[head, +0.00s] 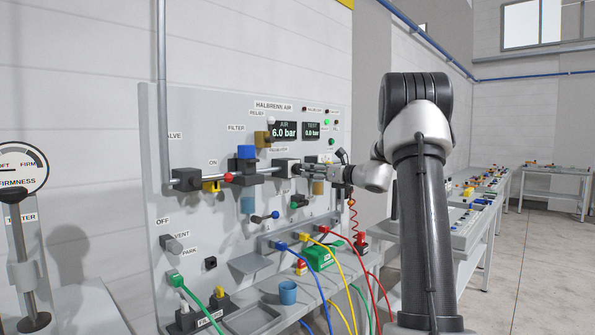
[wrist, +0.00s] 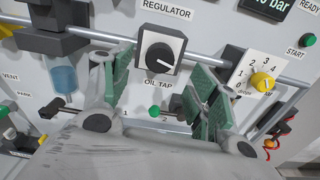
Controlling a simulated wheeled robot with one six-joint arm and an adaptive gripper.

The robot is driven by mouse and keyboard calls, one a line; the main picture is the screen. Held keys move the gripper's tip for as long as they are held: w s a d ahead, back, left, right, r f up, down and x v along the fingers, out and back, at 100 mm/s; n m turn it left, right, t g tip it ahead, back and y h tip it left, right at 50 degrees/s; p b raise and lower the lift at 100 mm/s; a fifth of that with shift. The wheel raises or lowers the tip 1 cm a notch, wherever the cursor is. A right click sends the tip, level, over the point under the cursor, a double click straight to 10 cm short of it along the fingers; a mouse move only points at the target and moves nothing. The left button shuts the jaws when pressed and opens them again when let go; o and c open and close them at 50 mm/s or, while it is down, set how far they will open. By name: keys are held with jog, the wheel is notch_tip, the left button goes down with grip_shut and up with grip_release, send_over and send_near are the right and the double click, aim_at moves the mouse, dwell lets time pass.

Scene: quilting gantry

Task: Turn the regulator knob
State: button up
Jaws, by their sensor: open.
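The regulator knob (wrist: 159,57) is a round black knob with a white pointer line, on a square black body under the REGULATOR label. Its pointer slants to the lower right in the wrist view. The regulator body (head: 284,168) also shows in the head view, on the grey panel's pipe. My gripper (wrist: 163,72) is open, with one green-padded finger to the left of the knob and one to the right. A gap shows between each finger and the knob. In the head view my gripper (head: 305,171) is just in front of the regulator, partly covering the knob.
A yellow selector knob (wrist: 262,82) with a numbered dial is close to the right finger. A blue-bowled filter (wrist: 62,78) is left of it. The AIR display (head: 284,131) reads 6.0 bar, the TEST display (head: 311,131) 0.0 bar. Coloured hoses hang below.

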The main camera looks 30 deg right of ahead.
aim_at(301, 169)
jog(key=x, duration=0.6)
jog(key=shift+w, duration=0.25)
jog(key=shift+c, duration=0.4)
jog(key=c, duration=0.9)
